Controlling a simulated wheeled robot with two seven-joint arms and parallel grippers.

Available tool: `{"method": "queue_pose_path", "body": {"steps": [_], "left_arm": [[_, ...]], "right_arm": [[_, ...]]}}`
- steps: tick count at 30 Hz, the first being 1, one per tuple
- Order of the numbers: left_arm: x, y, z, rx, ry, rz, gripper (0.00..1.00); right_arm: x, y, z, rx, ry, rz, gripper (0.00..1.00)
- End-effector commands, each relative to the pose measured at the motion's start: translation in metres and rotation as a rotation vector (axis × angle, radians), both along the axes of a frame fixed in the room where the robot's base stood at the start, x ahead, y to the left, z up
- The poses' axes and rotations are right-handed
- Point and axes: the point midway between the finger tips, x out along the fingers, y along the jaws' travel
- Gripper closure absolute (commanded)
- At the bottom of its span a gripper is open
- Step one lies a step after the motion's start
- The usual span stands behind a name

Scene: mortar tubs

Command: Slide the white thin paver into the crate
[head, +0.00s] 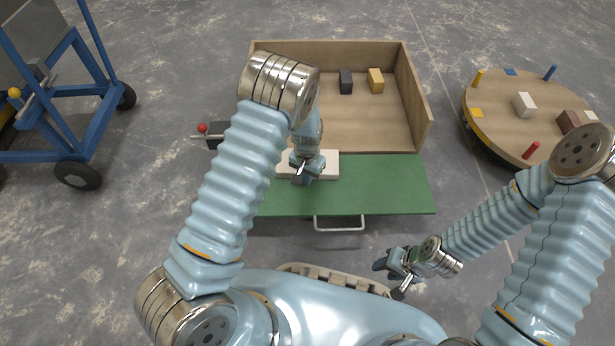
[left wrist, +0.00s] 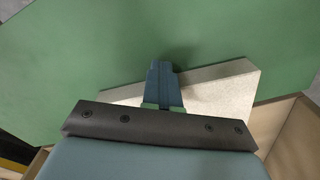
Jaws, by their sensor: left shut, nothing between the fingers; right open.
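The white thin paver (head: 327,165) lies flat on the green panel (head: 395,190) at the front of the wooden crate (head: 365,122), close to the crate's open front edge. My left gripper (head: 304,179) is shut and empty, pointing down at the paver's near side. In the left wrist view, its closed fingers (left wrist: 161,68) overlap the paver (left wrist: 228,88) and reach past its near edge over the green; whether they touch it I cannot tell. My arm hides part of the paver. My right gripper (head: 386,265) is open and empty, low to the right, away from the crate.
A metal handle (head: 339,224) juts from the panel's front. A round table (head: 500,117) with blocks stands right, a blue cart (head: 75,100) left.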

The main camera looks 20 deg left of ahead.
Motion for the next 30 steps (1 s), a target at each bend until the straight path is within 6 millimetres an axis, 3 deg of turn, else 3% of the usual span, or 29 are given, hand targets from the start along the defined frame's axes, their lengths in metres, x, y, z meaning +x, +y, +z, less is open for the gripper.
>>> {"method": "queue_pose_path", "body": {"steps": [30], "left_arm": [[0.054,0.016,0.000,0.000,-0.002,0.001,1.00]], "right_arm": [[0.000,0.000,-0.020,0.000,0.000,0.000,0.57]]}}
